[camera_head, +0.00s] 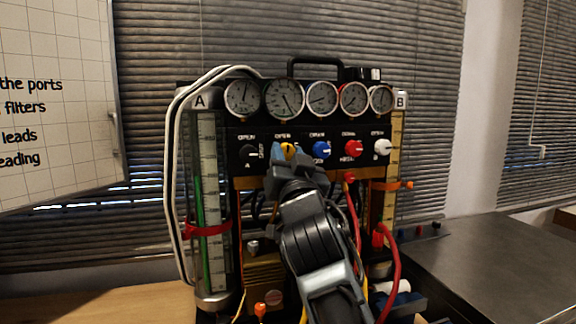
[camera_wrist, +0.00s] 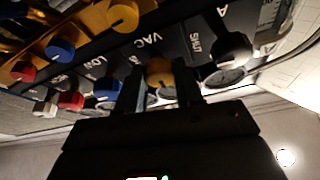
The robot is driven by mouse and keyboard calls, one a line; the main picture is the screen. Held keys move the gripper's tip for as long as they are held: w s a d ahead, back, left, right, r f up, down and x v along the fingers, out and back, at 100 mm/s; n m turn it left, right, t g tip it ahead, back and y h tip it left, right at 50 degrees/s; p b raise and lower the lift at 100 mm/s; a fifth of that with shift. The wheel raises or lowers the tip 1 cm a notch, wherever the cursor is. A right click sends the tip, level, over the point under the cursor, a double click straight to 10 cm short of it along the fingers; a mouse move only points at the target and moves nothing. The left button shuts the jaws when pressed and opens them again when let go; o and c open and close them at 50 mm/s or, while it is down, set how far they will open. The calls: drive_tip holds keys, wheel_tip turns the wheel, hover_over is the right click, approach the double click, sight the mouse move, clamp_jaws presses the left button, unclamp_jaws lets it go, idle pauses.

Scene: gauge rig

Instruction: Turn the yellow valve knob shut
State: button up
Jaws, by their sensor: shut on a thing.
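The yellow valve knob (camera_head: 288,149) is on the rig's black panel, second from left in the upper knob row, below the gauges. It also shows in the wrist view (camera_wrist: 160,72), between my two fingers. My gripper (camera_head: 285,158) reaches up to the panel and is shut on this knob; in the wrist view my gripper (camera_wrist: 161,82) has one finger on each side of it. The fingers and arm hide part of the knob, and its pointer direction is hard to tell. Lettering reading SHUT is on the panel between this knob and the black knob (camera_wrist: 233,47).
Beside it are a blue knob (camera_head: 321,150), a red knob (camera_head: 353,148) and a white knob (camera_head: 382,147). A second yellow knob (camera_wrist: 123,15) belongs to another row. A red hose (camera_head: 395,270) hangs right of my arm. A dark bench (camera_head: 500,260) stands at right.

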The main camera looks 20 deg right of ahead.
drive_tip(key=m+h+b, duration=0.1)
drive_tip(key=b, duration=0.1)
drive_tip(key=m+b, duration=0.2)
drive_tip(key=b, duration=0.1)
drive_tip(key=m+g+h+b, duration=0.1)
drive_tip(key=m+b, duration=0.1)
drive_tip(key=shift+a+f+h, duration=0.2)
drive_tip(key=shift+f+h, duration=0.1)
drive_tip(key=m+b, duration=0.1)
drive_tip(key=m, duration=0.1)
drive_tip(key=m+g+h+b, duration=0.1)
drive_tip(key=m+b, duration=0.1)
drive_tip(key=m+g+h+b, duration=0.1)
drive_tip(key=m+b, duration=0.1)
drive_tip(key=shift+r, duration=0.25)
drive_tip(key=m+g+b, duration=0.1)
drive_tip(key=m, duration=0.1)
drive_tip(key=m+b, duration=0.1)
drive_tip(key=m, duration=0.2)
drive_tip(key=shift+r+g+h, duration=0.2)
drive_tip(key=shift+g+h, duration=0.1)
drive_tip(key=shift+g, duration=0.1)
drive_tip(key=shift+r+m+g, duration=0.1)
drive_tip(key=shift+m+g, duration=0.6)
drive_tip(key=shift+m, duration=1.3)
drive_tip(key=shift+y, duration=0.4)
drive_tip(key=o, duration=1)
drive_tip(key=shift+o, duration=0.2)
drive_tip(key=shift+s+r, duration=0.1)
